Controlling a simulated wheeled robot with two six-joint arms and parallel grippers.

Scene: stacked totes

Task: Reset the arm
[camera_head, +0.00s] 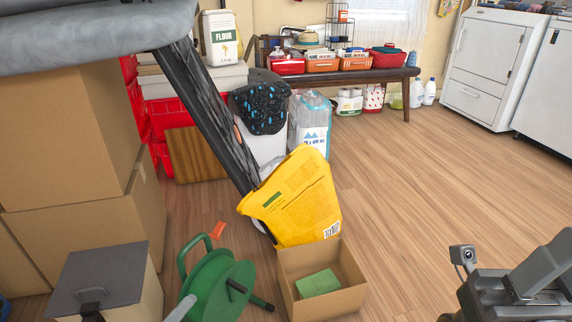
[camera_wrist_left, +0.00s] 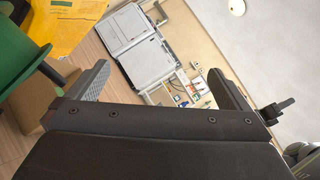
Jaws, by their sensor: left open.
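In the left wrist view my left gripper (camera_wrist_left: 158,70) has its two fingers wide apart, with nothing between them. Beyond the gap are white appliances and a wall. In the head view only a grey tip of my left gripper (camera_head: 180,309) shows at the bottom edge, beside the green reel (camera_head: 216,287). The reel also fills the left edge of the wrist view (camera_wrist_left: 18,50). At the bottom right of the head view is my right gripper (camera_head: 530,275), with a small camera beside it. It is cut off by the frame, so its opening is unclear.
A cardboard box (camera_head: 351,297) holding a green block (camera_head: 318,283) stands right of the reel. A yellow bag (camera_head: 290,205) leans behind it. Stacked cartons (camera_head: 70,130) and a lidded bin (camera_head: 105,275) stand at left. Open wooden floor (camera_head: 420,170) lies at centre right.

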